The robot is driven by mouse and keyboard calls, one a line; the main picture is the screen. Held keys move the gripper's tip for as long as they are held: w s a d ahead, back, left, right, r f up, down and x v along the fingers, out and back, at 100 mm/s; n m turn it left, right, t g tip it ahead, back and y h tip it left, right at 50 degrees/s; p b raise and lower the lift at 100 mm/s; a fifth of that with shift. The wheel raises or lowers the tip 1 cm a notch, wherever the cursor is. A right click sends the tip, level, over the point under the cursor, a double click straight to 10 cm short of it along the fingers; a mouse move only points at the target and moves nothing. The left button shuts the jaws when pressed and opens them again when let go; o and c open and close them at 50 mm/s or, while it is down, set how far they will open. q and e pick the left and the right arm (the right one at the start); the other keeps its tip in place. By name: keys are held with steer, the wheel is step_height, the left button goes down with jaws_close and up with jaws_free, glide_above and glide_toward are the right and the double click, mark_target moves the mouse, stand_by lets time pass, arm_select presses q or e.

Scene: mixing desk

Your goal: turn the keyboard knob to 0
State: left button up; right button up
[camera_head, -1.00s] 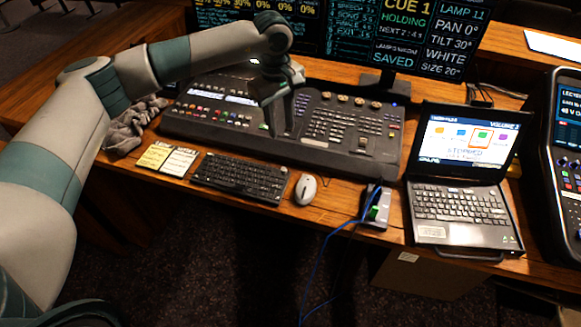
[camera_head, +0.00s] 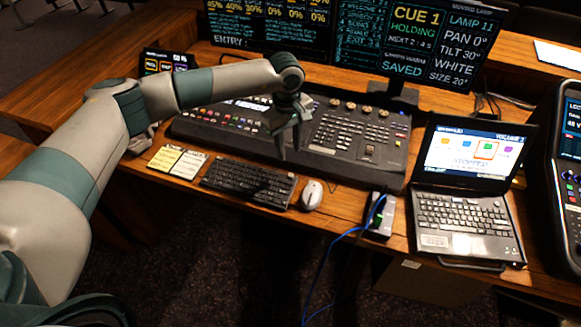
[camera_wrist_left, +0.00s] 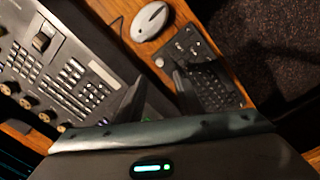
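The black keyboard (camera_head: 248,182) lies on the wooden desk in front of the lighting console (camera_head: 345,140), with the white mouse (camera_head: 311,195) to its right. In the left wrist view the keyboard (camera_wrist_left: 215,85) shows with small round controls on its end near the mouse (camera_wrist_left: 150,21). I cannot tell the knob's setting. My left gripper (camera_head: 289,152) is above the console's front edge, behind the keyboard's right end. In the wrist view its two dark fingers (camera_wrist_left: 158,78) are apart with nothing between them, and they look clear of the keyboard. My right gripper is not in view.
A laptop (camera_head: 465,218) stands open at the right, beside a small box (camera_head: 381,215) with a blue cable. Yellow and white note cards (camera_head: 178,161) lie left of the keyboard. Monitors (camera_head: 420,40) stand behind the console. Bare desk shows between mouse and box.

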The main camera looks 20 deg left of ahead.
mark_target(291, 174)
arm_select(q)
step_height(291, 174, down, 10)
steer(key=p, duration=0.3)
steer(key=shift+w+d+r, duration=0.15)
steer(key=shift+f+p, duration=0.4)
steer(key=shift+f, duration=0.3)
jaws_close()
